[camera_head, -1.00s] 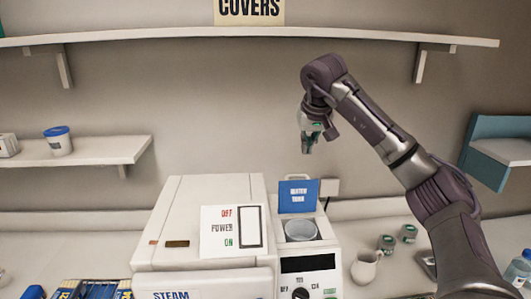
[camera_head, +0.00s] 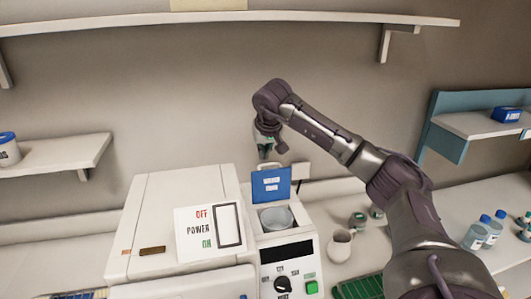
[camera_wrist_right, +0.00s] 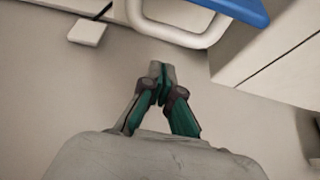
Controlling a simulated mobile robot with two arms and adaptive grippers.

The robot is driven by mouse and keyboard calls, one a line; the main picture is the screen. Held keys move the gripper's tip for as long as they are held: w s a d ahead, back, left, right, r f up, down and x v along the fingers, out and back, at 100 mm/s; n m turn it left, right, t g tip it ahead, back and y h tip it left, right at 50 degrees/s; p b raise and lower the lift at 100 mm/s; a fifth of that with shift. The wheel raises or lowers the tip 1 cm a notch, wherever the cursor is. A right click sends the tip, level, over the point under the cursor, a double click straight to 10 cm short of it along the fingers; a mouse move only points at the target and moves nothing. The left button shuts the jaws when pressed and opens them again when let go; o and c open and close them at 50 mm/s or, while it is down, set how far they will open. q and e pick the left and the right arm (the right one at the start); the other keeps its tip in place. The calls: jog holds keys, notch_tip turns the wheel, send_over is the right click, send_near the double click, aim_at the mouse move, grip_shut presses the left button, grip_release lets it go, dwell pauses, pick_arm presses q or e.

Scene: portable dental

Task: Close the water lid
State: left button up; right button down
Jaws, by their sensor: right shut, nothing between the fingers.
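The water lid (camera_head: 271,186) is a blue panel with white labels, standing open and upright behind the round grey water opening (camera_head: 277,218) on the white machine. A blue edge, apparently the lid's, shows at the top right of the wrist view (camera_wrist_right: 243,8). My right gripper (camera_head: 266,153) points down just above the lid's top edge, in front of the wall in the picture. Whether it is behind the lid or touching it is unclear. In the wrist view its green-and-grey fingers (camera_wrist_right: 161,78) are together and empty. My left gripper is not in view.
The white steam machine (camera_head: 170,205) with a power sign (camera_head: 207,232) stands left of the opening. A white jug (camera_head: 340,245), small jars (camera_head: 358,221) and bottles (camera_head: 476,236) are on the right counter. A shelf (camera_head: 240,18) spans the wall above my arm.

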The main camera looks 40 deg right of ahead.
aim_at(270, 181)
jog(key=shift+s+a, duration=0.35)
jog(key=shift+s, duration=0.3)
jog(key=shift+s+a, duration=0.3)
jog(key=shift+s, duration=0.3)
jog(key=shift+w+f, duration=0.1)
